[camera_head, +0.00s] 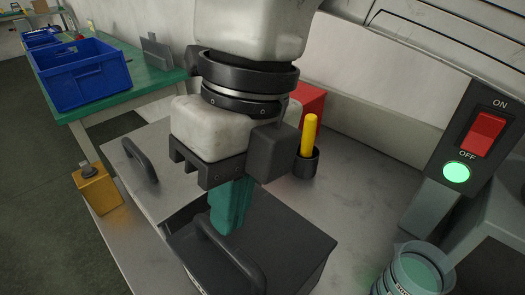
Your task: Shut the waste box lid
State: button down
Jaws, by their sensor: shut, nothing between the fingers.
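A dark grey box (298,240) stands at the bottom centre of the head view, partly cut off by the lower edge.
A second black handle (143,160) sits on the grey surface to the left, near a yellow container (97,190). A black cup with a yellow stick (308,140) and a red box (312,100) stand behind. A clear jar (415,270) and switch panel (483,135) are right.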

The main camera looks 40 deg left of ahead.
aim_at(222, 242)
jog(key=shift+s+f, duration=0.2)
jog(key=shift+f, duration=0.45)
jog(key=shift+s+f+t+b, duration=0.2)
jog(key=shift+s+f, duration=0.05)
jog(key=shift+f, duration=0.25)
jog(key=shift+s+f+t+b, duration=0.2)
jog(key=shift+f, duration=0.3)
notch_tip(222, 242, up, 15)
jog(key=w+p, duration=0.3)
jog(key=p, duration=0.2)
jog(key=shift+d, duration=0.15)
